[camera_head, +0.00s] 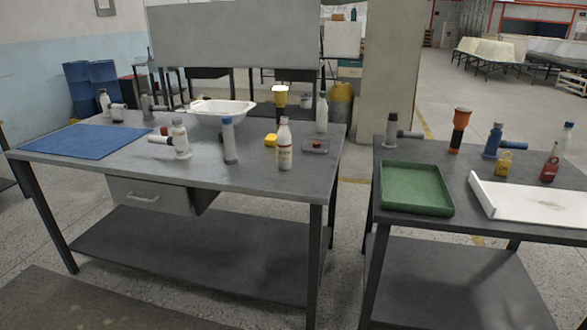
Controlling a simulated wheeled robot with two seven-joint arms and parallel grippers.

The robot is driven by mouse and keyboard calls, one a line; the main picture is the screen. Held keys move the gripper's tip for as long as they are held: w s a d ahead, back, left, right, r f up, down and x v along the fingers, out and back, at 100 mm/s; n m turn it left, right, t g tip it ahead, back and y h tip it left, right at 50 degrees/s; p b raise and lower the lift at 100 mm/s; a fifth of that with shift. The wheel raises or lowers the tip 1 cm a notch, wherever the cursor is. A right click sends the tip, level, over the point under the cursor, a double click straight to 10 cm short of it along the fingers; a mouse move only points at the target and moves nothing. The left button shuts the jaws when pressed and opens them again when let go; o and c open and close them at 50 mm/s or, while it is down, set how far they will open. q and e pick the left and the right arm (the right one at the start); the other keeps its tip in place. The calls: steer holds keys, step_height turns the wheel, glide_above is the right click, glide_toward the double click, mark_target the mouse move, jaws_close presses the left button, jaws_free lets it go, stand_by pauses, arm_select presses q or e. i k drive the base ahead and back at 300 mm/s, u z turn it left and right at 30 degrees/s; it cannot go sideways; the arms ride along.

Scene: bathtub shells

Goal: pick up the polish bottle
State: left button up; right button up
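Several bottles stand upright on two grey tables, and I cannot tell from their labels which is the polish bottle. A white bottle with a dark label (285,146) stands near the front right of the left table. A pale bottle with a dark neck (322,112) stands behind it, near that table's right side. A red bottle with a pale top (550,163) stands at the right of the right table. Neither of my grippers is in view.
The left table (255,174) also holds a blue mat (85,140), a white basin (222,108), a blue-capped grey cylinder (229,143) and power tools. The right table holds a green tray (415,187), a white panel (535,200), an orange torch (459,130) and a yellow padlock (503,165). A gap separates the tables.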

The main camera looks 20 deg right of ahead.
mark_target(284, 135)
steer(key=u, duration=0.7)
steer(key=i, duration=1.6)
steer(key=z, duration=0.5)
